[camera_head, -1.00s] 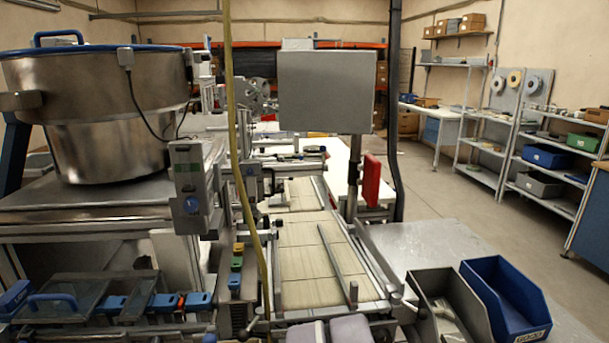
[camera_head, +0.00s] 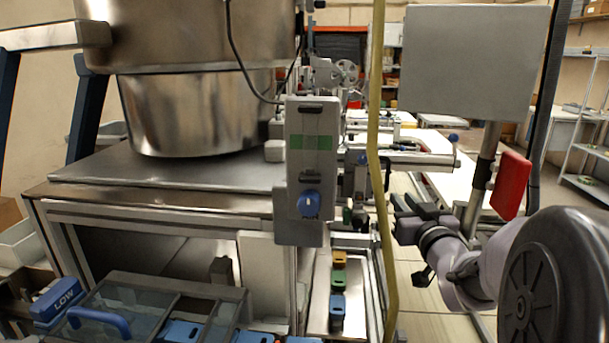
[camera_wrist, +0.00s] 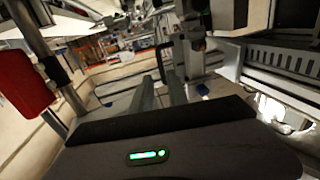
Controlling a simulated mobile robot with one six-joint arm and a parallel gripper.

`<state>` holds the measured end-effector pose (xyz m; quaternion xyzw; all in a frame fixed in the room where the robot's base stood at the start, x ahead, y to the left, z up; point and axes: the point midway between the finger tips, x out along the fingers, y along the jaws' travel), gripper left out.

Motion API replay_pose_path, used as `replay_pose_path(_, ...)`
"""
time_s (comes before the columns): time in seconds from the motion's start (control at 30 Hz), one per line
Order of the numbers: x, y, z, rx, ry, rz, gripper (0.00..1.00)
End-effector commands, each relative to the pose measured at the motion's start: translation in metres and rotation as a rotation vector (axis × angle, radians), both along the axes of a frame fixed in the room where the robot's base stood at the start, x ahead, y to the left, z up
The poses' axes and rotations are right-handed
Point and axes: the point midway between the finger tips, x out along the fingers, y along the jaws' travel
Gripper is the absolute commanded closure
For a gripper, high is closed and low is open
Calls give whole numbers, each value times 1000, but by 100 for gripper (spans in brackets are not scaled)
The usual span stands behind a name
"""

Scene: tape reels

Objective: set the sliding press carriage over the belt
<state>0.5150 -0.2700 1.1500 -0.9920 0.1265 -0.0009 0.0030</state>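The pale conveyor belt (camera_head: 412,268) shows in the head view below my gripper, partly hidden by my arm and a yellow hose. A metal slide assembly with horizontal rods and a blue end knob (camera_head: 410,159) stands behind my gripper, above the belt line; it may be the press carriage, but I cannot tell for certain. My gripper (camera_head: 418,204) is in front of it and apart from it, with its dark fingers spread. In the wrist view my gripper's two grey fingers (camera_wrist: 160,92) stand apart with nothing clearly between them. A dark upright handle appears just beyond them.
A grey control box (camera_head: 310,170) with a blue dial stands left of the belt. A yellow hose (camera_head: 375,150) hangs in front. A grey panel (camera_head: 474,62) on a post and a red box (camera_head: 510,184) stand at right. A large metal bowl (camera_head: 195,95) is at left.

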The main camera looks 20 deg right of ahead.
Motion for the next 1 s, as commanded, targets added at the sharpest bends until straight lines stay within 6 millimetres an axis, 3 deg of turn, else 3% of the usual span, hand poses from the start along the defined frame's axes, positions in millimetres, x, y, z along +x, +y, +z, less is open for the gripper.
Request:
replay_pose_path(0.2,62,-15,2,0,2,2,80)
replay_pose_path(0.4,96,-24,3,0,1,0,80)
replay_pose_path(0.6,109,-28,1,-2,1,0,80)
replay_pose_path(0.83,110,-28,0,-2,1,0,80)
replay_pose_path(0.87,110,-28,0,-2,1,0,82)
replay_pose_path(0.97,110,-28,0,-2,1,-1,100)
replay_pose_path(1.0,110,-28,0,-2,1,-1,100)
